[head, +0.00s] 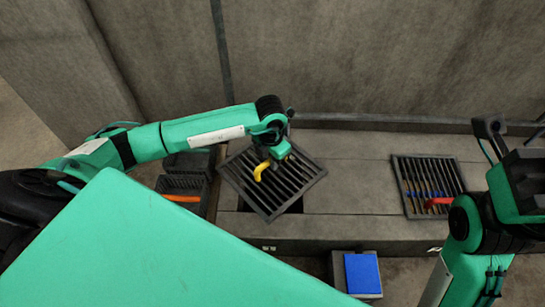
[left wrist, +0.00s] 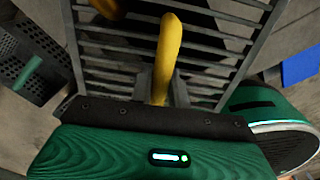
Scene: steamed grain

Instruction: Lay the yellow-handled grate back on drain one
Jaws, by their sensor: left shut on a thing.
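The yellow-handled grate (head: 296,190) is a dark square of parallel bars, turned askew to the bench. Its yellow handle (head: 259,172) shows in the head view and also in the left wrist view (left wrist: 168,45). My left gripper (head: 271,162) is shut on the handle, above the grate. A dark opening (head: 292,208) in the bench shows past the grate's near edges; the grate covers most of it. I cannot tell how high the grate is above it. My right arm is at the right edge of the head view, but its gripper is not visible.
A second grate (head: 404,176) with a red handle (head: 438,202) lies at the right of the bench (head: 345,180). A dark basket (head: 182,183) with an orange item stands at left. A blue object (head: 360,274) is in front of the bench. The bench between the grates is clear.

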